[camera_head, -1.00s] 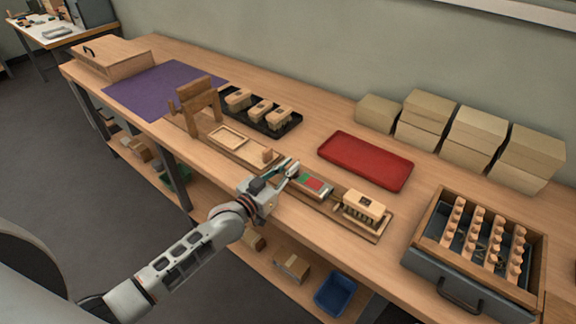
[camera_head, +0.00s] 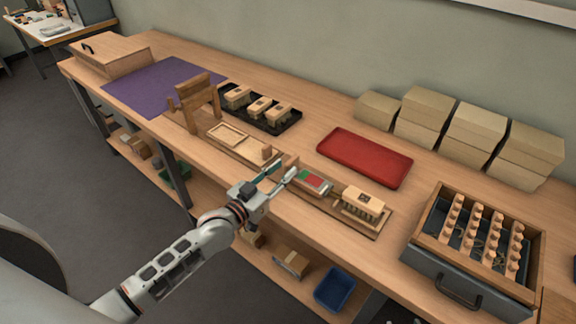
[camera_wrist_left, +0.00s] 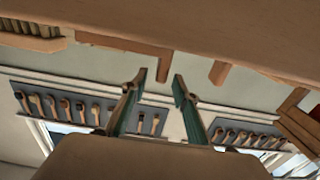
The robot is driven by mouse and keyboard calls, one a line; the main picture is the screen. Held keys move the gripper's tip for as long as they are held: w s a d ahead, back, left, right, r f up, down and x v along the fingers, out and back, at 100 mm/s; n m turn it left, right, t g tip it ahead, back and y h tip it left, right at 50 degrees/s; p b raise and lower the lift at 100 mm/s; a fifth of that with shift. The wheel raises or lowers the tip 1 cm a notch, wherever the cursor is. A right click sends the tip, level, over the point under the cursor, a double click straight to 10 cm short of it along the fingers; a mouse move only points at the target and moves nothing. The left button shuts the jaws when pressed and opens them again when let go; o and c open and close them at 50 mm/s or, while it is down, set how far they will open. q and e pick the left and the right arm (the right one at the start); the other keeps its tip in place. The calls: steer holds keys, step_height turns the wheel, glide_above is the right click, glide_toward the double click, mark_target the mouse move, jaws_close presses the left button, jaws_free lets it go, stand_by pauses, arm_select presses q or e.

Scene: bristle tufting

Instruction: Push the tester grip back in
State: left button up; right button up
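The tester (camera_head: 313,180), with a red and a green patch on top, sits on a long wooden base along the bench's front edge. A brush block (camera_head: 364,199) with bristles below stands at the base's right end, beside the tester. Which small part is the tester grip, and how far out it sits, is too small to tell. My left gripper (camera_head: 281,174) is at the front edge, left of the tester, with its fingers apart. The left wrist view shows the two fingers (camera_wrist_left: 160,86) spread with nothing between them. My right gripper is not in view.
A red tray (camera_head: 365,157) lies behind the tester. A black tray (camera_head: 289,124) with several brush blocks and a wooden stand (camera_head: 195,100) are further left. A drawer box (camera_head: 470,283) with rows of pegs stands at right. Stacked blocks (camera_head: 472,135) line the wall.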

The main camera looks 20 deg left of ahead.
arm_select(q)
steer(key=v, duration=0.8)
steer(key=shift+s+a, duration=0.1)
steer(key=shift+s, duration=0.2)
